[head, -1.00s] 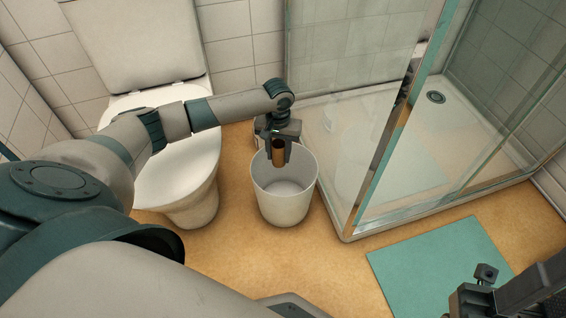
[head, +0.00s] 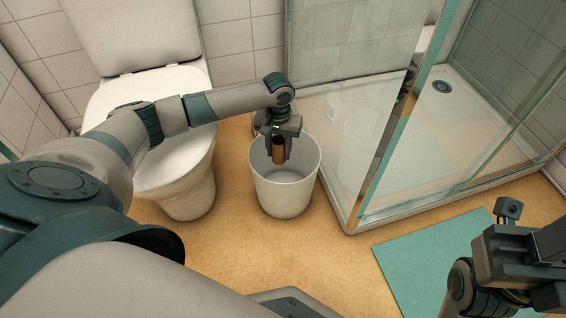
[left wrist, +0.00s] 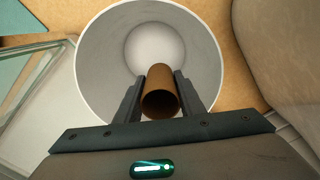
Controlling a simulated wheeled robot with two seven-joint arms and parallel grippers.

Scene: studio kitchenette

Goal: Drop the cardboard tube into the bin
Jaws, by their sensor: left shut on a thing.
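The brown cardboard tube (head: 279,150) is held in my left gripper (head: 278,153), which is shut on it and points down. The white bin (head: 284,197) stands on the floor below, open at the top. In the left wrist view the tube (left wrist: 160,92) sits between the two fingers of the left gripper (left wrist: 160,88), with the bin (left wrist: 95,60) and its inside behind it. The tube overlaps the bin's opening there. Part of my right gripper (head: 520,262) shows at the lower right of the head view; its fingertips are not clear.
A white toilet (head: 185,180) stands left of the bin, behind my left arm. A glass shower enclosure (head: 345,120) with a metal-edged tray stands close on the right. A teal mat (head: 410,265) lies on the floor at the lower right. Floor in front of the bin is clear.

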